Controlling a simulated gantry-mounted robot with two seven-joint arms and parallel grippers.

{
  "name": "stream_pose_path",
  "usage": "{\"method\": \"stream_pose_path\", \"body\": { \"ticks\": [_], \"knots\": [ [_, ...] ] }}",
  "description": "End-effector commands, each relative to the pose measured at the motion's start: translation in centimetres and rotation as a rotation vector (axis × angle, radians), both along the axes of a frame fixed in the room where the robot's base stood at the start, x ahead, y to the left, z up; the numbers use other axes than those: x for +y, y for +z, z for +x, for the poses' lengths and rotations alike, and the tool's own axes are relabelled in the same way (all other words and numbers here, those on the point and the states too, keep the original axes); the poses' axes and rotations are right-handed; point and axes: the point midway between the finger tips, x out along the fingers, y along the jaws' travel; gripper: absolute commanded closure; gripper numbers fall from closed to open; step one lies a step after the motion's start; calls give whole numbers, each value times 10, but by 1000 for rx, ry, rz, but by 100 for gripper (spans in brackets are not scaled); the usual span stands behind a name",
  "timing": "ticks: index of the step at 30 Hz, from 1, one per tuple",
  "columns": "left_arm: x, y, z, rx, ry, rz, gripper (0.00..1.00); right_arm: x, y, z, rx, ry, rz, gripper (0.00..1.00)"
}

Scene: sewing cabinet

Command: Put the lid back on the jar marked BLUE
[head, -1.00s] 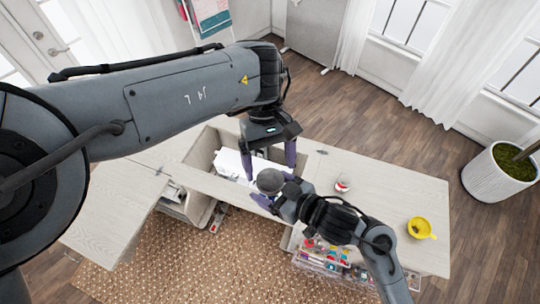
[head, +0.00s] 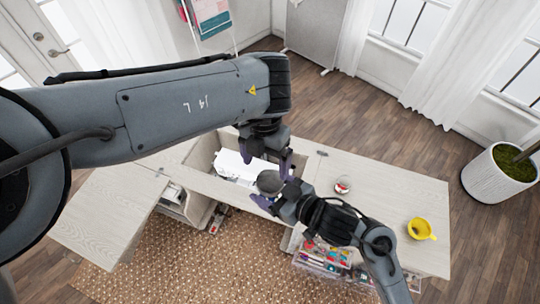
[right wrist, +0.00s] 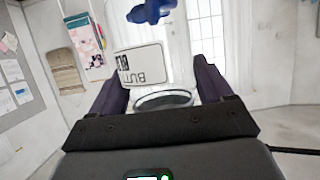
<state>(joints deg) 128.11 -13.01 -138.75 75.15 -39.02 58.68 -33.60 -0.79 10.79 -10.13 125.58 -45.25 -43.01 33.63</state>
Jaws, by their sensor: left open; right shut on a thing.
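My right gripper (right wrist: 160,80) is shut on a clear jar. The jar's white label (right wrist: 142,66) shows between the fingers in the right wrist view, with upside-down lettering only partly readable. A dark-rimmed ellipse (right wrist: 163,98) shows just below the label, partly behind my gripper. In the head view a grey round lid (head: 270,182) shows above the jar at my right fingertips. I cannot tell whether it is fully seated. My left gripper (head: 266,160) is open and empty, just behind the lid. Its wrist and fingers hide part of the cabinet behind.
On the table, a small jar with red and white on it (head: 342,184) stands right of the grippers, and a yellow cup (head: 421,229) stands further right. A white sewing machine (head: 235,168) lies in the cabinet opening. A clear drawer of coloured items (head: 325,256) is below.

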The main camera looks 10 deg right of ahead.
Motion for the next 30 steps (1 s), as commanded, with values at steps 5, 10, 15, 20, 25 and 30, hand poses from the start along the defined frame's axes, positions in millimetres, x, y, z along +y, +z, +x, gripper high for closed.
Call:
{"method": "stream_pose_path", "body": {
  "ticks": [5,10,15,20,25,30],
  "knots": [
    [1,2,-1,-49,407,68,10,0,1,0,-1,0,1,100],
    [2,6,-4,-98,782,116,10,0,1,0,-1,0,1,100],
    [3,13,-8,-141,1097,143,10,0,1,0,-1,0,1,100],
    [3,23,-14,-169,1308,147,10,0,1,0,-1,0,1,100],
    [-4,42,-27,-158,1326,123,10,0,1,0,-1,0,1,100],
    [-6,49,-26,-148,1326,105,10,0,1,0,-1,0,1,100]
  ]
}}
